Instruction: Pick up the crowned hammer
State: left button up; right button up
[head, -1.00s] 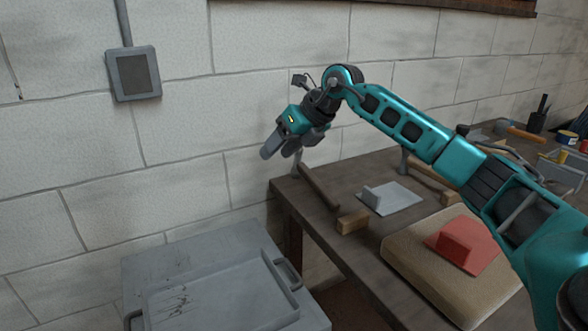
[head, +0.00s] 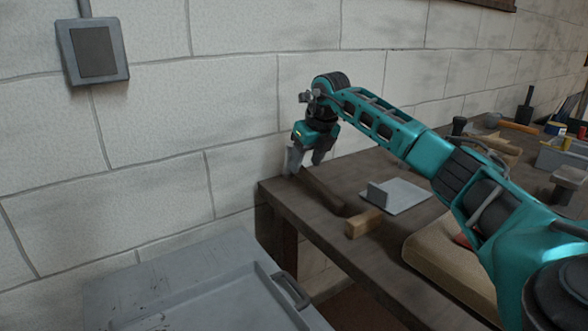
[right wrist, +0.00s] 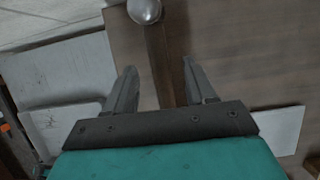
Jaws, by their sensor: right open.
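The hammer lies near the bench's far left corner. Its dark brown handle (head: 322,190) runs from under my right gripper toward the wooden block. In the right wrist view its rounded, shiny metal head (right wrist: 145,10) shows at the top edge, and its handle (right wrist: 168,50) runs down between my fingers. In the head view the head is hidden or merges with the fingers. My right gripper (head: 304,162) points down over the head end of the hammer, open; its fingertips (right wrist: 158,68) lie either side of the handle in the picture. Contact cannot be told. My left gripper is not in view.
A wooden block (head: 363,223) and a grey plate with an upright piece (head: 405,193) lie right of the handle. A tan pad (head: 430,262) is nearer. A grey tray-topped unit (head: 180,285) stands left of the bench. The wall (head: 230,180) is close behind.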

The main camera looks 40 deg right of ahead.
aim_at(304, 169)
jog(key=x, duration=0.5)
jog(key=shift+f+b, duration=0.15)
jog(key=shift+b, duration=0.15)
jog(key=shift+a+f, duration=0.1)
jog(key=shift+f, duration=0.1)
dwell(0.3)
grip_shut()
dwell(0.5)
